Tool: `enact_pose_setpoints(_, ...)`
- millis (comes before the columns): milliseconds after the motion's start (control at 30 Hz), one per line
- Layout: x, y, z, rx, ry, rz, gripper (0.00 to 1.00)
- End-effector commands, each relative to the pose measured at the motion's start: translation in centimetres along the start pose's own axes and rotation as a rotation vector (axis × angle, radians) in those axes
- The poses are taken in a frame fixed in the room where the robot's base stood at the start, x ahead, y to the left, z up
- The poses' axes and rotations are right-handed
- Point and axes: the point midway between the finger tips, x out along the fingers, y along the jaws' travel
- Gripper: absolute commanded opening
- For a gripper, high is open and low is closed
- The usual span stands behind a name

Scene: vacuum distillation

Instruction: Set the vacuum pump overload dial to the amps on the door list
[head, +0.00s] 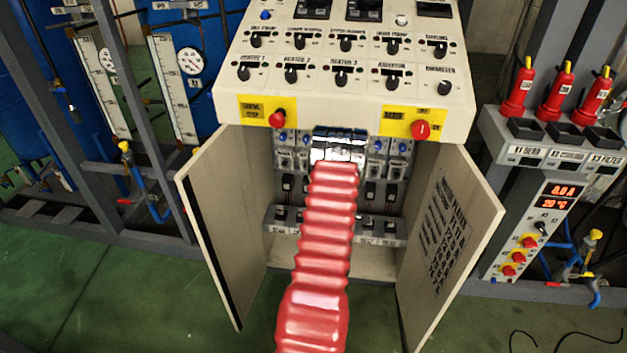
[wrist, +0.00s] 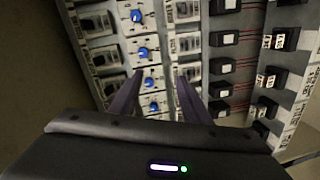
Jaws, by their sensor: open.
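The cabinet's right door (head: 470,200) stands open and bears a printed list (head: 443,232), too small to read here. Several blue overload dials sit in a row inside the cabinet; one dial (head: 377,145) shows right of my arm. In the wrist view the dials run in a column: a top dial (wrist: 136,16), one below it (wrist: 143,52), a third (wrist: 149,83) and a lowest one (wrist: 154,106). Their labels and settings are unreadable. My gripper (wrist: 160,75) is open and empty, its fingers either side of the lower dials. Contact cannot be told. My arm hides the row's middle in the head view.
The left door (head: 215,220) is also open. Lower down are black breakers (wrist: 223,38) and a terminal row (head: 283,220). A rack with red bottles (head: 555,92) stands right.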

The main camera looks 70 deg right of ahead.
Motion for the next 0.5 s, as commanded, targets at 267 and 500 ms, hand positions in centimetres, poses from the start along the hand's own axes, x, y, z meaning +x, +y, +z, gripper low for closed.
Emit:
enact_pose_setpoints(267,-0.8,-3.2,0.8,0.112,-0.046,-0.134,0.43)
enact_pose_setpoints(500,-2.0,-5.8,0.9,0.213,-0.098,-0.26,0.43)
